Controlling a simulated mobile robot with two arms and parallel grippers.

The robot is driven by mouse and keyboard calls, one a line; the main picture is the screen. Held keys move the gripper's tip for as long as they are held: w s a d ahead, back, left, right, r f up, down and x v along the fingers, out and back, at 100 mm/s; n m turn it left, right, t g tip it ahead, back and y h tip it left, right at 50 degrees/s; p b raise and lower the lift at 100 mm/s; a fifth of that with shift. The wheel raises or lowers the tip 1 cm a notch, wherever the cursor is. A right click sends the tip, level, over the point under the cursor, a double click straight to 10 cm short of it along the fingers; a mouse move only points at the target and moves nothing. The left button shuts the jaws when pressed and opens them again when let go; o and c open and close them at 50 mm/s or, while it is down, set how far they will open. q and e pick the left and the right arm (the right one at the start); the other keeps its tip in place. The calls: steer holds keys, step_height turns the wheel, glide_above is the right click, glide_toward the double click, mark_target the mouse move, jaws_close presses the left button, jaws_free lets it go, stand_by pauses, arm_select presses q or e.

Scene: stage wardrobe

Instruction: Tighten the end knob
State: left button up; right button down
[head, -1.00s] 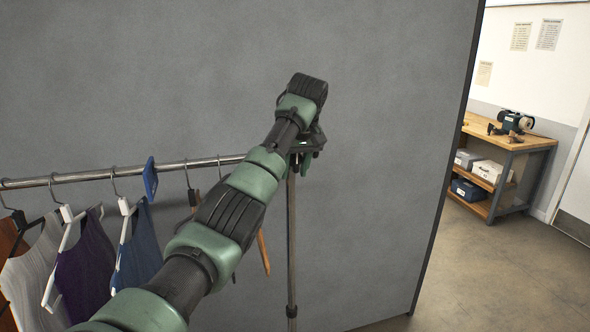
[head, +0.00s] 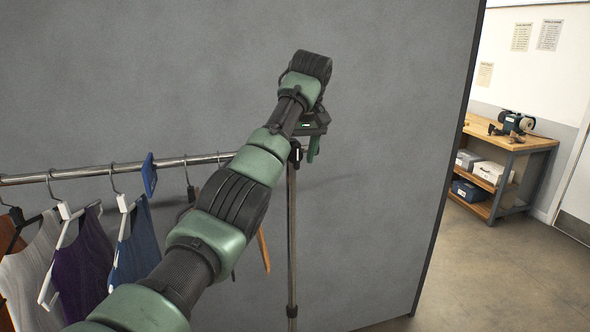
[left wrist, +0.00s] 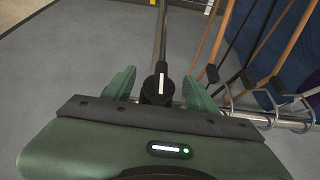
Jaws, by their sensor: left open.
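The end knob (left wrist: 157,88) is black with a white stripe, and sits where the metal clothes rail (head: 100,172) meets its upright post (head: 291,235). In the left wrist view the stripe runs roughly along the line of the post. My left gripper (left wrist: 158,90) is open, with one green finger on each side of the knob and gaps between. In the head view my left gripper (head: 303,150) is at the top of the post. The knob (head: 296,153) shows there as a small dark piece, partly hidden by my gripper. My right gripper is not in view.
Several garments on hangers (head: 85,250) hang from the rail at the left, with a blue tag (head: 149,176) on the rail. A grey partition (head: 390,120) stands behind. A workbench (head: 525,143) with boxes stands at the far right. The floor there is clear.

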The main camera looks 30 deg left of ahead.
mark_target(298, 149)
arm_select(q)
steer(key=shift+b+v, duration=0.35)
steer(key=shift+v, duration=1.65)
steer(key=shift+f, duration=0.1)
